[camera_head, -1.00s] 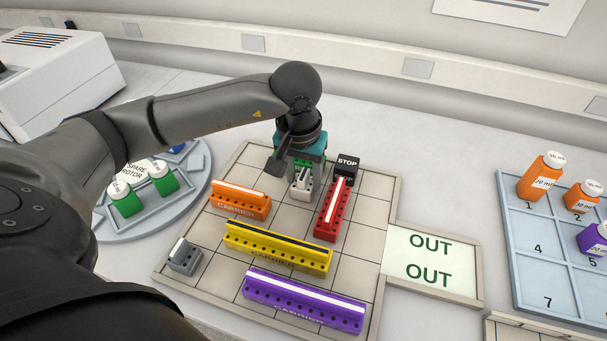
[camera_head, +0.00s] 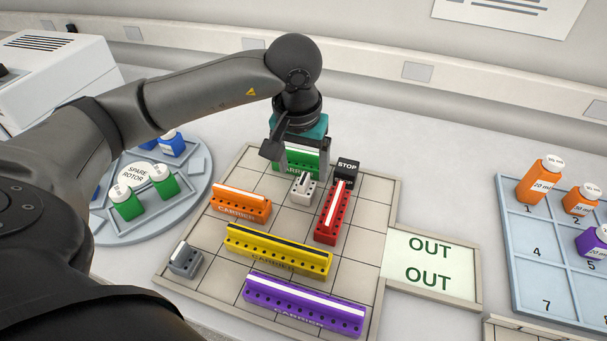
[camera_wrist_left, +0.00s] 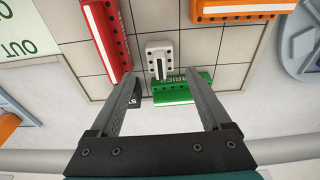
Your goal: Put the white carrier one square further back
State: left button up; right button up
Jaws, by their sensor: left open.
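The white carrier (camera_head: 303,190) is a short block standing upright on the gridded board (camera_head: 370,205), left of the red carrier (camera_head: 332,213) and in front of the green carrier (camera_head: 302,158). It also shows in the left wrist view (camera_wrist_left: 160,65), close to the green carrier. My left gripper (camera_wrist_left: 162,86) is open and empty, raised near the back of the board. I cannot tell whether the white and green carriers touch. My right gripper is out of view.
A black STOP block (camera_head: 347,170) stands right of the green carrier, behind the red one. Orange (camera_head: 240,205), yellow (camera_head: 278,250), purple (camera_head: 303,302) and grey (camera_head: 185,259) carriers stand further forward or left. Bare squares lie along the board's right side.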

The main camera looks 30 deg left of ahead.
aim_at(300, 194)
pick_arm(q)
notch_tip(300, 194, up, 7)
jog(key=s, duration=0.1)
jog(key=shift+r, duration=0.15)
jog(key=shift+d+p, duration=0.1)
jog(key=shift+p, duration=0.25)
